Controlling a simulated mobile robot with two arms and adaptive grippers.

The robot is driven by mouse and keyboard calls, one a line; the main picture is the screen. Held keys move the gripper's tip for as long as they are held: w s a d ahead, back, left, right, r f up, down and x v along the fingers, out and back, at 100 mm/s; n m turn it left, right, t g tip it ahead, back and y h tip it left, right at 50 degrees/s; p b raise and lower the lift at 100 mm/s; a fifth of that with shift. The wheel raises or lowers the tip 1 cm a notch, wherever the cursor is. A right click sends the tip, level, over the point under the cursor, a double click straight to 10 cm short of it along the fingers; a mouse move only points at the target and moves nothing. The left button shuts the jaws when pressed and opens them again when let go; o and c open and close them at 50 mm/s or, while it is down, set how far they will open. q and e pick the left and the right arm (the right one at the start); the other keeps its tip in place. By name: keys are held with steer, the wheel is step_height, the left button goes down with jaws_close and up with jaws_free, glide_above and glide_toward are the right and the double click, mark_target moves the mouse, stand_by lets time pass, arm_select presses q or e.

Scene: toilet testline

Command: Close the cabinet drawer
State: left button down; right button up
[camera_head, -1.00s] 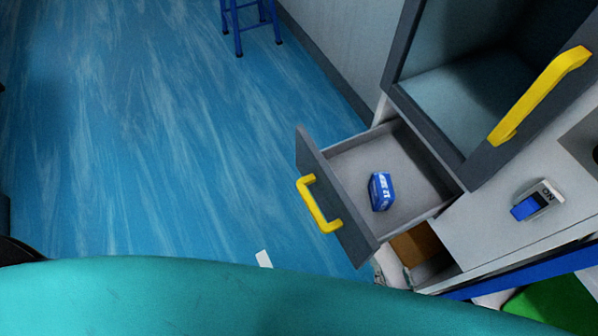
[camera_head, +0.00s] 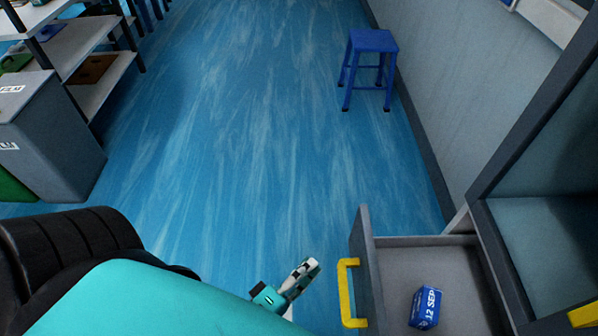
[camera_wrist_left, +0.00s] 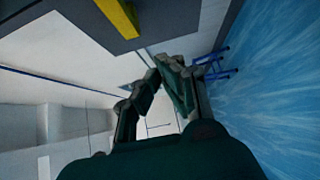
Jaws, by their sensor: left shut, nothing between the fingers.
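The cabinet drawer (camera_head: 440,262) stands pulled out at the lower right of the head view. It has a dark grey front (camera_head: 368,262) and a yellow handle (camera_head: 347,295). A small blue box marked "12 SEP" (camera_head: 425,308) lies inside. My left gripper (camera_head: 310,266) is shut and empty, left of the handle and apart from it in the picture. In the left wrist view its fingers (camera_wrist_left: 163,82) meet at the tips. A dark panel (camera_wrist_left: 85,18) with a yellow handle (camera_wrist_left: 120,14) shows there at the top; I cannot tell whether it is the drawer's. My right gripper is out of sight.
An open grey cabinet compartment (camera_head: 540,235) is beside the drawer. A blue stool (camera_head: 374,42) stands by the wall. Grey bins (camera_head: 55,140) and shelves (camera_head: 100,50) are at the left. The blue floor (camera_head: 230,130) between is clear.

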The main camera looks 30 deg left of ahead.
mark_target(354, 241)
arm_select(q)
steer(key=shift+w+d+p, duration=0.1)
steer(key=shift+w+d, duration=0.6)
steer(key=shift+w, duration=0.4)
steer(key=shift+w+d+p, duration=0.15)
steer(key=shift+w+d, duration=0.55)
steer(key=shift+w, duration=0.45)
steer(key=shift+w+d+p, duration=0.1)
steer(key=shift+w+d, duration=0.6)
steer(key=shift+w, duration=0.4)
steer(key=shift+d, duration=0.1)
